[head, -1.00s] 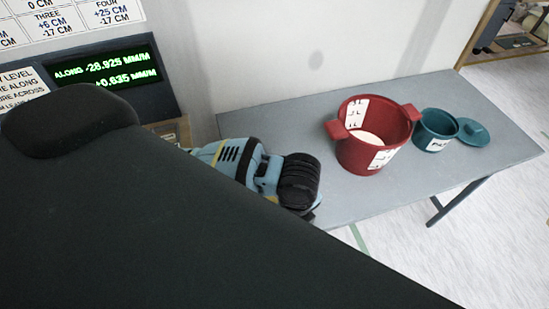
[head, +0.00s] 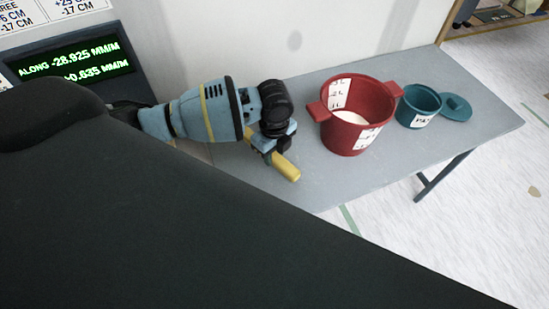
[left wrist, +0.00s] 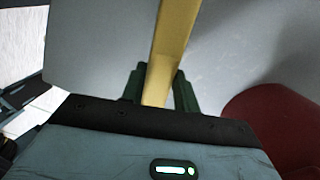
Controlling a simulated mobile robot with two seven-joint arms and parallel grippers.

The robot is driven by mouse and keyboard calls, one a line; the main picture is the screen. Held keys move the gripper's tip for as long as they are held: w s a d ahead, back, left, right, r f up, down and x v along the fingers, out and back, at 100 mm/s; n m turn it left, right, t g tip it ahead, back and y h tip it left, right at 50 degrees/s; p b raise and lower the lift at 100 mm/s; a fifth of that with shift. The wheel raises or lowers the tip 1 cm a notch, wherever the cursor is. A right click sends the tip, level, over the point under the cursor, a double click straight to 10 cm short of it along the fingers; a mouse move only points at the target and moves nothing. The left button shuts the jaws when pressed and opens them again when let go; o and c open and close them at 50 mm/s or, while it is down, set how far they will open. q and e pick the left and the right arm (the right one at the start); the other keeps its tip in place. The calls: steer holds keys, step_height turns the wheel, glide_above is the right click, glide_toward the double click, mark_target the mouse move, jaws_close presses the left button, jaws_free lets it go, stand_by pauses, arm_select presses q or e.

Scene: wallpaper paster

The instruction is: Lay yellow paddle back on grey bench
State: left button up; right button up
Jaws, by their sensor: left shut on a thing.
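The yellow paddle (head: 286,168) shows in the head view as a short yellow length sticking out below my left gripper (head: 272,153). In the left wrist view the paddle (left wrist: 171,45) runs up from between the two dark green fingers of my left gripper (left wrist: 160,88), which is shut on it. The rest of the paddle is hidden. The grey bench (head: 455,90) stands against the wall. The paddle is over the bench's near left part in the head view; I cannot tell whether it touches the top. My right gripper is not in view.
A red bucket (head: 350,138) with white labels and pale contents stands mid-bench. A teal pot (head: 418,106) and its teal lid (head: 456,107) are to its right. A green-lit readout (head: 75,64) is at the left. Bare bench lies in front of the bucket.

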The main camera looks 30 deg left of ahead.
arm_select(q)
steer(key=shift+w+f, duration=0.1)
steer(key=shift+f, duration=1.6)
steer(key=shift+f, duration=0.2)
steer(key=o, duration=1.1)
step_height(320, 180, up, 12)
steer(key=shift+r+p, duration=0.2)
steer(key=shift+p, duration=0.2)
